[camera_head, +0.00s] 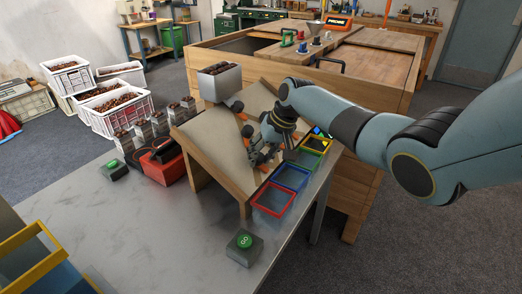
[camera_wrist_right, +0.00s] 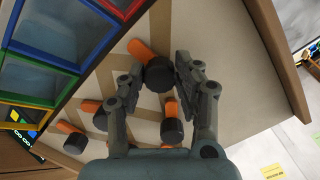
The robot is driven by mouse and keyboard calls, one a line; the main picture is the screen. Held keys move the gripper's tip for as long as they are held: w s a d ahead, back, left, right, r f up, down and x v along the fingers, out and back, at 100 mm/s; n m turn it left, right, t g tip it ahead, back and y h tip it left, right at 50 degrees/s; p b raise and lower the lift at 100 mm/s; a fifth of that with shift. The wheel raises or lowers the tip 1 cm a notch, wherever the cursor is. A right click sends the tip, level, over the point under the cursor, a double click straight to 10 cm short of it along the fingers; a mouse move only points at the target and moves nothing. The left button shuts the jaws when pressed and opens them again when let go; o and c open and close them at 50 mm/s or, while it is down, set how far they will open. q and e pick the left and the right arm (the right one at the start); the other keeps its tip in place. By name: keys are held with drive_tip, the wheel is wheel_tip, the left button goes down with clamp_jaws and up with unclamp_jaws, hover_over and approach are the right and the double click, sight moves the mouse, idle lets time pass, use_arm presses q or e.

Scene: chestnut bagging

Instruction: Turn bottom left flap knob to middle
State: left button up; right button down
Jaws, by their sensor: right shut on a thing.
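The sloped wooden sorting board (camera_head: 205,141) carries several black knobs with orange flaps. My right gripper (camera_head: 257,157) is low on the board, near the coloured frames. In the right wrist view, my right gripper (camera_wrist_right: 160,78) has its fingers closed around the black bottom left flap knob (camera_wrist_right: 158,76). That knob's orange flap (camera_wrist_right: 140,50) points up and left in this view. Another black knob (camera_wrist_right: 172,132) with an orange flap sits between the finger bases, apart from the grip. The held knob is mostly hidden by the gripper in the head view. My left gripper is not in view.
Red (camera_head: 273,198), blue, green and yellow frames line the board's lower right edge. A grey hopper (camera_head: 220,84) of chestnuts stands at the board's top. A green GO button (camera_head: 244,243) sits on the grey table (camera_head: 165,235), whose front is mostly clear.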

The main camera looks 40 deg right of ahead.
drive_tip(key=shift+m, duration=0.4)
drive_tip(key=c, duration=0.9)
unclamp_jaws()
drive_tip(key=shift+c, duration=0.2)
drive_tip(key=v, duration=1.2)
drive_tip(key=shift+d, duration=0.1)
